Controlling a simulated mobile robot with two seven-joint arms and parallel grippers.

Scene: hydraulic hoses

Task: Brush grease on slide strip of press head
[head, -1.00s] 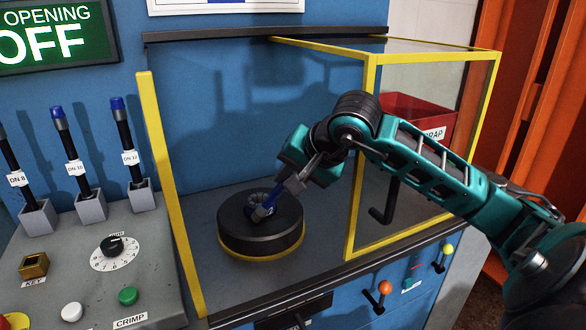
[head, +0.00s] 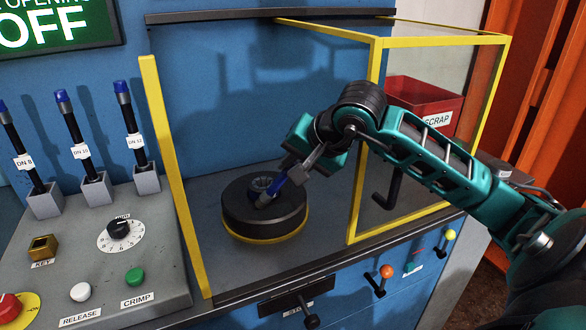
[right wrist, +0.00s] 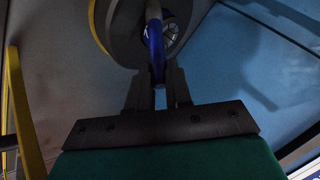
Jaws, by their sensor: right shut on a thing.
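The press head (head: 264,222) is a squat black cylinder with a yellow base ring, inside the blue machine bay. A round metallic opening shows in its top. My right gripper (head: 297,177) is shut on a brush with a blue handle (head: 281,188). The brush points down and left, its tip at the opening in the press head. I cannot tell whether it touches the slide strip, which I cannot make out. The right wrist view shows the blue handle (right wrist: 155,45) between the fingers (right wrist: 158,92) and the press head (right wrist: 122,35) beyond. My left gripper is not in view.
A yellow-framed clear guard (head: 376,130) stands right of the press head, with a red scrap bin (head: 425,100) behind. A yellow post (head: 173,175) bounds the bay at left. The control panel (head: 150,265) holds buttons, a dial (head: 119,229) and several upright blue-topped tools.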

